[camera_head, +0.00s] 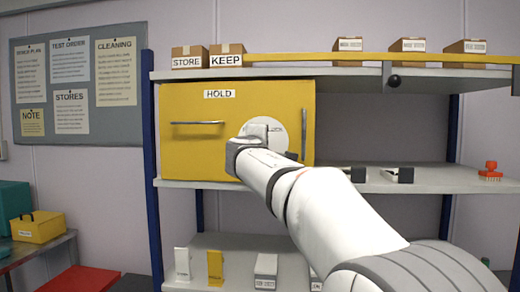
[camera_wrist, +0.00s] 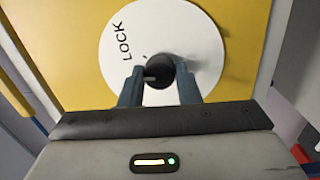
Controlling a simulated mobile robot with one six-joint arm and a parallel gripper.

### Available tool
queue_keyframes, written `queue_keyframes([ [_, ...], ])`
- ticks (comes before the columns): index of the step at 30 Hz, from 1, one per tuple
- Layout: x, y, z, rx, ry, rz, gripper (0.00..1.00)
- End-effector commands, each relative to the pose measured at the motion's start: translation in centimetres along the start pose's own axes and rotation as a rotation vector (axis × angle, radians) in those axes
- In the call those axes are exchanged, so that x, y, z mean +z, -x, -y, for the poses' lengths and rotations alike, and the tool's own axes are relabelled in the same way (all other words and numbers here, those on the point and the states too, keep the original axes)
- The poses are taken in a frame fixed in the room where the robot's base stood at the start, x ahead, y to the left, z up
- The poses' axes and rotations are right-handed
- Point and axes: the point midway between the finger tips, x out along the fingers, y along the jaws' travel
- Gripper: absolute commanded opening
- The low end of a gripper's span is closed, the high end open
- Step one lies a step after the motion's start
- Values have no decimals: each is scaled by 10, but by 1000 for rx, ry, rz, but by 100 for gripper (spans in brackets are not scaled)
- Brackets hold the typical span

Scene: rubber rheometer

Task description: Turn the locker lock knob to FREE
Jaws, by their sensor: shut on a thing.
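The yellow locker (camera_head: 195,155) stands on the middle shelf under a HOLD label (camera_head: 219,94). A round white dial plate (camera_head: 272,127) is on its right part, partly hidden by my gripper. In the wrist view the dial (camera_wrist: 195,40) shows the word LOCK at upper left; the word FREE is not visible. The black lock knob (camera_wrist: 160,72) sits at the dial's centre. My gripper (camera_wrist: 160,92) is shut on the knob, one finger on each side. In the head view my gripper (camera_head: 243,150) reaches the locker front and hides the knob.
A horizontal bar handle (camera_head: 197,123) is on the locker's left part and a vertical handle (camera_head: 304,125) near its right edge.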

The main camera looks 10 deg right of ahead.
Motion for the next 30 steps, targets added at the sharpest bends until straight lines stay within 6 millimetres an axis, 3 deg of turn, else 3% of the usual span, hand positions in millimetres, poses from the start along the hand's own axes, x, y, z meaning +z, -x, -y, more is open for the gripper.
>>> queue_keyframes([
  [18,1,0,0,23,571,-23,7],
  [30,2,-1,-1,32,807,-32,7],
])
